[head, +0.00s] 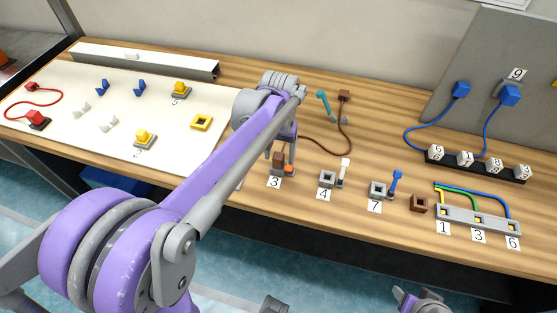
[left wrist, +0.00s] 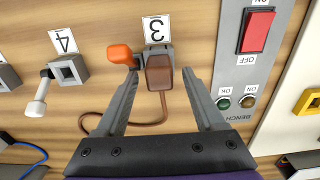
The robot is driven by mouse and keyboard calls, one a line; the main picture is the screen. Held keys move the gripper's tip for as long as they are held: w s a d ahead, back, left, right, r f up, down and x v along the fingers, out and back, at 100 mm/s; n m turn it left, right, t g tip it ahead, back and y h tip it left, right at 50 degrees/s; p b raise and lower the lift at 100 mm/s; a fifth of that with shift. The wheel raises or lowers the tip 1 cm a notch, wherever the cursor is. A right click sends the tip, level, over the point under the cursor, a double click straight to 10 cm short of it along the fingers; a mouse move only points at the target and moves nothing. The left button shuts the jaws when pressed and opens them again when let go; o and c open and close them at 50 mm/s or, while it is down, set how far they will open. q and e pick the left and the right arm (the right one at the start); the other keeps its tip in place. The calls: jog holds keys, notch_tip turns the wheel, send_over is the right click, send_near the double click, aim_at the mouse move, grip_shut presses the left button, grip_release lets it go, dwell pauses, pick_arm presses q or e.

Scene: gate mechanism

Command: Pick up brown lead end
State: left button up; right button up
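A brown lead end (left wrist: 158,73), a dark brown block, sits at the grey socket labelled 3, beside an orange lever (left wrist: 120,54). The block also shows in the head view (head: 278,160), partly covered by my arm. My left gripper (left wrist: 162,74) is open, its fingertips on either side of the block with gaps visible. It also shows in the head view (head: 282,160). The brown cable (left wrist: 150,121) curves away to another brown block (head: 344,95) farther back. My right gripper (head: 420,301) shows only partly at the bottom edge; its opening is unclear.
Socket 4 (head: 327,180) with a white lever and socket 7 (head: 378,190) with a blue lever stand to the right. A brown square ring (head: 420,203) lies beyond. A panel with a red switch (left wrist: 257,31) is near the gripper. A teal-handled item (head: 323,105) stands behind.

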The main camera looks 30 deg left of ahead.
aim_at(280, 153)
pick_arm(q)
grip_shut()
notch_tip(280, 153, up, 10)
jog(key=shift+r+p, duration=0.1)
jog(key=shift+p, duration=0.35)
jog(key=shift+f, duration=0.2)
dwell(0.4)
jog(key=shift+f+b, duration=1)
jog(key=shift+f, duration=0.85)
jog(key=shift+r, duration=0.1)
